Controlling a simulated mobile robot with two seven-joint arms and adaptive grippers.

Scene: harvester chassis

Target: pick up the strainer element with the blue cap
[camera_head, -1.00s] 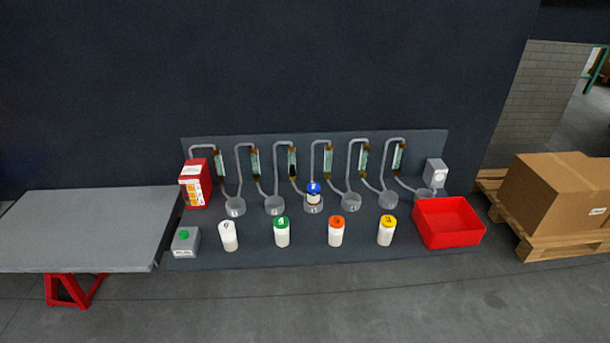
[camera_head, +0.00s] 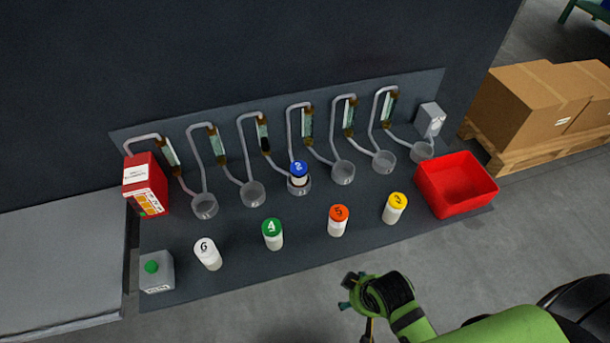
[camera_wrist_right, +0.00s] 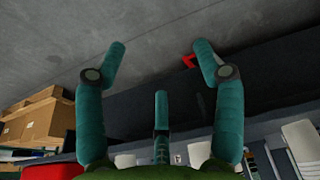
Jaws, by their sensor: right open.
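The strainer element with the blue cap (camera_head: 299,174) stands upright in one of the clear cups (camera_head: 300,188) on the dark panel, near the middle of the row. My right gripper (camera_head: 356,294) is at the bottom of the head view, in front of the panel and well apart from the element. In the right wrist view its teal fingers (camera_wrist_right: 160,62) are spread, with nothing between them. The blue cap cannot be made out in that view. My left gripper is not in view.
White (camera_head: 207,254), green (camera_head: 272,234), orange (camera_head: 338,220) and yellow-capped (camera_head: 395,208) elements stand in front of the cups. A red bin (camera_head: 457,184) is at right. A red box (camera_head: 146,185) and green-button box (camera_head: 157,272) are at left. Curved tubes rise behind the cups.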

